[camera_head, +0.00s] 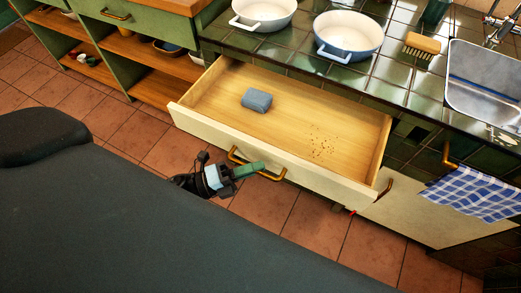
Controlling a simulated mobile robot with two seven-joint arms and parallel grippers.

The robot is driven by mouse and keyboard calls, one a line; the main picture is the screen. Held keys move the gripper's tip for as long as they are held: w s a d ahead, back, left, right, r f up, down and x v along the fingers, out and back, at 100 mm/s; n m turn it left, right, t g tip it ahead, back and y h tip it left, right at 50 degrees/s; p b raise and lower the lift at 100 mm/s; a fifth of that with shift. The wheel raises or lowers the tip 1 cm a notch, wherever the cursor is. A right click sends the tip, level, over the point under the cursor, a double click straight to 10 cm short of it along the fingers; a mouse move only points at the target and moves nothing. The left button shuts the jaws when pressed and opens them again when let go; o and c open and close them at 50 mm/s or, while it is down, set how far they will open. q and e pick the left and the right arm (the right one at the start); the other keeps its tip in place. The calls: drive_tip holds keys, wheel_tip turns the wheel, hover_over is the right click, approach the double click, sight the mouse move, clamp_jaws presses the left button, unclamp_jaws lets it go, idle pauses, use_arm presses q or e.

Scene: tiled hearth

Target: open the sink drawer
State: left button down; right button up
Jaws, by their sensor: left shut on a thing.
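The drawer (275,163) with a cream front and wooden inside stands pulled out from under the green tiled counter. A grey-blue block (257,100) like a sponge lies in it at the left, and brown crumbs (321,143) lie at the right. Its brass handle (270,176) is on the front. My left gripper (254,168) is at the handle and shut on it; its fingers partly cover the handle's middle. My right gripper is not in view. The metal sink (484,80) is set in the counter at the right.
Two white pots, one plain (263,12) and one blue (347,38), stand on the counter behind the drawer. A brush (422,44) lies near the sink. A blue checked towel (474,192) hangs at the right. Open shelves (165,88) stand at the left. Tiled floor lies in front.

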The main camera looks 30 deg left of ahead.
use_arm(q)
drive_tip(key=shift+s+a, duration=0.1)
drive_tip(key=shift+s, duration=0.75)
drive_tip(key=c, duration=1.5)
unclamp_jaws()
drive_tip(key=b+v, duration=0.1)
drive_tip(key=v, duration=0.6)
drive_tip(key=shift+s+a, duration=0.25)
drive_tip(key=shift+s, duration=0.05)
